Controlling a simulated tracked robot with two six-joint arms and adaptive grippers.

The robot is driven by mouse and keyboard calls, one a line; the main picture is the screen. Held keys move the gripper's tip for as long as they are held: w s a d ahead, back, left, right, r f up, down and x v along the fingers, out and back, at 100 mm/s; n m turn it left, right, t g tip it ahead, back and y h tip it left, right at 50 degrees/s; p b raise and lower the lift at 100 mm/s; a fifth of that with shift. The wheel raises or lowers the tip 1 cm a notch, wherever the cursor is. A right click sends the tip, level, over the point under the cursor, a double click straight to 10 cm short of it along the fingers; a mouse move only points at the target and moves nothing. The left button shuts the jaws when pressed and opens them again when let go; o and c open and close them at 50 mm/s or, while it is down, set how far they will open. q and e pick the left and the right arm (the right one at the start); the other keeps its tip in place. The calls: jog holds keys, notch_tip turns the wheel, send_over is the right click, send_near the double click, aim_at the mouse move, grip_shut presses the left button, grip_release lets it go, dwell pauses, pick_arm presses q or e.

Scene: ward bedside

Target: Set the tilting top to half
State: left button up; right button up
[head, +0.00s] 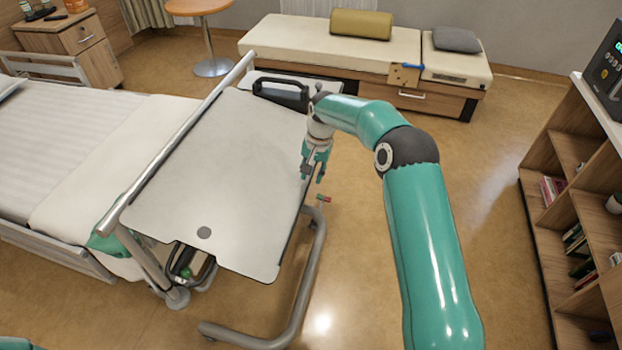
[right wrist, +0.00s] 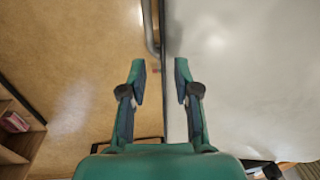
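The tilting top (head: 215,175) is a pale grey panel on a wheeled overbed table, with a silver rail (head: 180,145) along its left side. Its exact slope is hard to judge. A small lever with red and green on it (head: 323,198) shows just off the top's right edge. My right gripper (head: 313,175) hangs pointing down at that edge, close above the lever. My left gripper is out of view.
The bed (head: 60,150) is on the left. The table's grey base frame (head: 300,290) runs along the floor. A black-handled item (head: 282,92) is at the top's far end. A bookshelf (head: 560,200) stands at the right. Floor between the table and shelf is clear.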

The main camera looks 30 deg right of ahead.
notch_tip(320, 180, up, 9)
jog(key=shift+s+d, duration=0.4)
jog(key=shift+s, duration=0.05)
dwell(0.3)
